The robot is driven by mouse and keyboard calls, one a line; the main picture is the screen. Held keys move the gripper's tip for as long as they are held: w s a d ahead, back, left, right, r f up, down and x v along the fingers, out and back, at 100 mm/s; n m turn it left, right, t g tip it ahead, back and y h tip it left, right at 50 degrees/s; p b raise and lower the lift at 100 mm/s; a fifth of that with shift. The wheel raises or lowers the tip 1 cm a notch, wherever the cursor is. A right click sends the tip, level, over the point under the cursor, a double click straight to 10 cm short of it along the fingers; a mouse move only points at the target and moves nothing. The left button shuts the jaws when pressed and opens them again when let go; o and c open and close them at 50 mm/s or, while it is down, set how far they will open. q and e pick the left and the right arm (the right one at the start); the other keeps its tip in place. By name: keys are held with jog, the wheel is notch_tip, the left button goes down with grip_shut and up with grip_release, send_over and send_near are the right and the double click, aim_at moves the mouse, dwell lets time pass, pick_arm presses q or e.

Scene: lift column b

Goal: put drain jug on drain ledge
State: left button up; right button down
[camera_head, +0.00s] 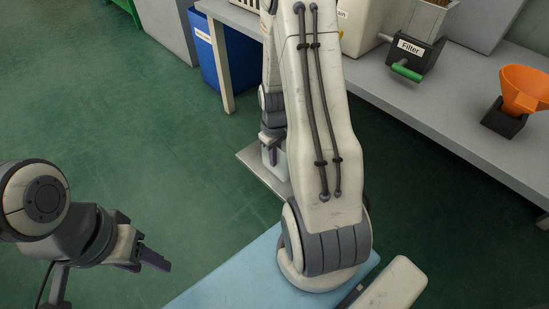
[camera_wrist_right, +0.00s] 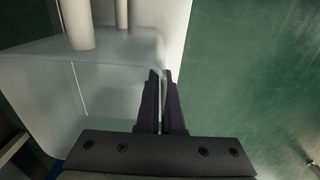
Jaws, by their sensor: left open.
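A pale, translucent drain jug (camera_wrist_right: 100,95) fills the left of the right wrist view. In the head view the drain jug (camera_head: 281,161) shows small and partly hidden behind my right arm. It is at a low pale ledge (camera_head: 255,165) beside the bench; whether it rests there I cannot tell. My right gripper (camera_wrist_right: 162,75) has its dark fingers close together at the jug's right edge, with a thin part of the jug between them. In the head view the right gripper (camera_head: 271,145) is mostly hidden. My left gripper (camera_head: 155,260) is open and empty at lower left.
A grey bench (camera_head: 440,120) runs along the upper right. It holds a black box labelled Filter (camera_head: 413,53) with a green handle, and an orange funnel (camera_head: 525,88) in a dark stand. A blue bin (camera_head: 215,60) stands by the bench leg. The green floor at left is clear.

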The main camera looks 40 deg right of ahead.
jog(key=c, duration=1.1)
grip_release()
jog(key=shift+o, duration=0.2)
notch_tip(320, 180, up, 12)
jog(key=p, duration=0.8)
jog(key=shift+r+p, duration=0.1)
jog(key=shift+p, duration=0.25)
jog(key=shift+a, duration=0.1)
